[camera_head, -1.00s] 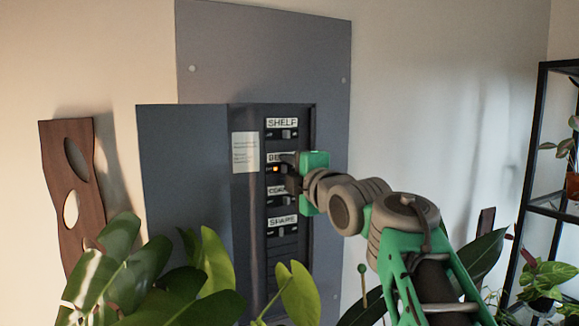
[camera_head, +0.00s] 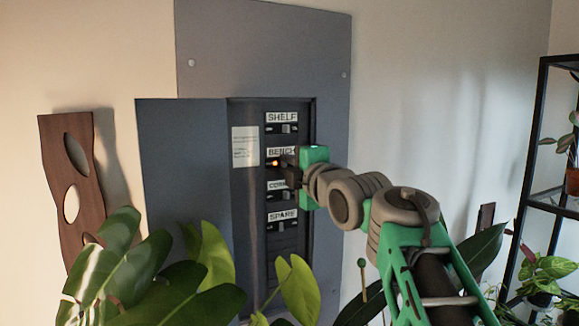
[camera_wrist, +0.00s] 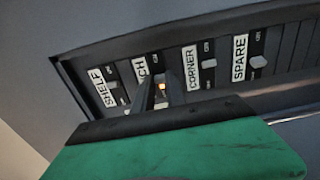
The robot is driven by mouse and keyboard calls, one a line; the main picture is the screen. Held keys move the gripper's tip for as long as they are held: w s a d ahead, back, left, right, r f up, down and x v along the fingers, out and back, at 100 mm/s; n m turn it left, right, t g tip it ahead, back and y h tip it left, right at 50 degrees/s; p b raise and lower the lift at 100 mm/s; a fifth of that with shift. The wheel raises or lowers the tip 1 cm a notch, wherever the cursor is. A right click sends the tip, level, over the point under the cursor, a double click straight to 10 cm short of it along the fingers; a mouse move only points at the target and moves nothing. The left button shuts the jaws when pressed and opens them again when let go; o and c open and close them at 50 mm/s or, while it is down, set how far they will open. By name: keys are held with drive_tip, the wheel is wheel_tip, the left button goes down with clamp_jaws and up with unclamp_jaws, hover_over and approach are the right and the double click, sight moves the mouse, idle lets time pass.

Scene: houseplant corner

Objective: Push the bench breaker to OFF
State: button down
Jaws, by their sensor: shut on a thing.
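The bench breaker (camera_head: 275,163) is the second from the top in the panel, under the BENCH label (camera_head: 281,152), with a small amber light lit at its left. My gripper (camera_head: 287,169) is at its right part, with the jaws shut on it and hiding its switch. In the wrist view, the two dark fingertips (camera_wrist: 161,92) come together over the breaker beside the amber light (camera_wrist: 162,87). The fingers cover part of the BENCH label there. The switch position cannot be seen.
The SHELF breaker (camera_head: 286,129) is above; the CORNER breaker (camera_head: 277,196), partly hidden, and the SPARE breaker (camera_head: 286,227) are below. The grey panel door (camera_head: 182,170) stands open at left. Plant leaves (camera_head: 195,265) fill the lower front. A black shelf rack (camera_head: 531,180) stands at right.

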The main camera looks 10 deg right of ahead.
drive_tip(key=b, duration=0.1)
drive_tip(key=a+m+h+b, duration=0.1)
drive_tip(key=b, duration=0.1)
drive_tip(key=shift+s+f+h, duration=0.1)
drive_tip(key=shift+f+h, duration=0.2)
drive_tip(key=shift+a+r+m+h+b, duration=0.15)
drive_tip(key=shift+m+h+b, duration=0.3)
drive_tip(key=shift+h, duration=0.15)
drive_tip(key=shift+a+r+m+h+b, duration=0.15)
drive_tip(key=shift+m+h+b, duration=0.25)
drive_tip(key=shift+h, duration=0.2)
drive_tip(key=shift+r+m+h, duration=0.1)
drive_tip(key=shift+m+h, duration=0.45)
drive_tip(key=shift+h, duration=0.45)
drive_tip(key=shift+d, duration=0.1)
drive_tip(key=c, duration=1.4)
unclamp_jaws()
drive_tip(key=shift+o, duration=0.2)
drive_tip(key=s+a+b, duration=0.1)
drive_tip(key=s, duration=0.6)
drive_tip(key=shift+s+b, duration=0.3)
drive_tip(key=shift+b, duration=0.1)
